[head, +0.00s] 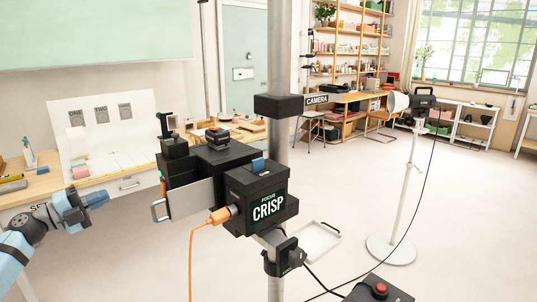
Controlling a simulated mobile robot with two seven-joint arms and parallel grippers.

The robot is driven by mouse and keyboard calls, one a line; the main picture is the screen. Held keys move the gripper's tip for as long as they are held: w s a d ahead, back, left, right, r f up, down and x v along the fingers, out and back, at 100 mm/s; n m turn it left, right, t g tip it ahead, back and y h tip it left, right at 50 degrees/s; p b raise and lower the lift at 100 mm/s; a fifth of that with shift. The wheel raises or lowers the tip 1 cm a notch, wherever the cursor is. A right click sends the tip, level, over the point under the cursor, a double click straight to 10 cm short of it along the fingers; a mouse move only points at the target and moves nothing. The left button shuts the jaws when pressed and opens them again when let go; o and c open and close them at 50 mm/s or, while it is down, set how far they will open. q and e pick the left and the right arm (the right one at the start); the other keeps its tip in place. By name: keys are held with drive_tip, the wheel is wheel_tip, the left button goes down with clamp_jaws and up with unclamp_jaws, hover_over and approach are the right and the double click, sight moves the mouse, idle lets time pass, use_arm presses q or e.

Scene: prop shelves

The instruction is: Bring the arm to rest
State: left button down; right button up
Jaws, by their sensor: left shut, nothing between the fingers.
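My left arm comes in from the lower left with blue and dark grey links. An orange plug (222,215) sits at the camera's left face, with an orange cable hanging down. My right gripper is not in view.
A bench (45,186) with small blocks and a white backdrop stands at the left. A lamp on a white stand (402,190) is at the right, with a cable across the floor. A black box with a red button (380,289) is at the lower right. Open floor lies between.

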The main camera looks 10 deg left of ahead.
use_arm(q)
drive_tip(key=s+d+f+n+t+y+p, duration=0.2)
drive_tip(key=s+d+f+n+y+p, duration=0.15)
drive_tip(key=s+d+f+n, duration=0.4)
drive_tip(key=s+d+f+n+t+y+p, duration=0.1)
drive_tip(key=s+d+f+n+y+p, duration=0.3)
drive_tip(key=d+f+n, duration=0.7)
drive_tip(key=s+d+f+n+g+p, duration=0.1)
drive_tip(key=s+d+f+g, duration=0.1)
drive_tip(key=s, duration=0.4)
drive_tip(key=s+d+f+n+g+y+p, duration=0.1)
drive_tip(key=s+d+f+g, duration=0.1)
drive_tip(key=s+d+f, duration=0.3)
drive_tip(key=s+d+f+n+g+y+p, duration=0.1)
drive_tip(key=s+d+f, duration=0.3)
drive_tip(key=s, duration=0.4)
drive_tip(key=shift+d+f+n+g, duration=0.25)
drive_tip(key=shift+d+n+g, duration=0.35)
drive_tip(key=shift+g, duration=0.3)
drive_tip(key=shift+a, duration=0.1)
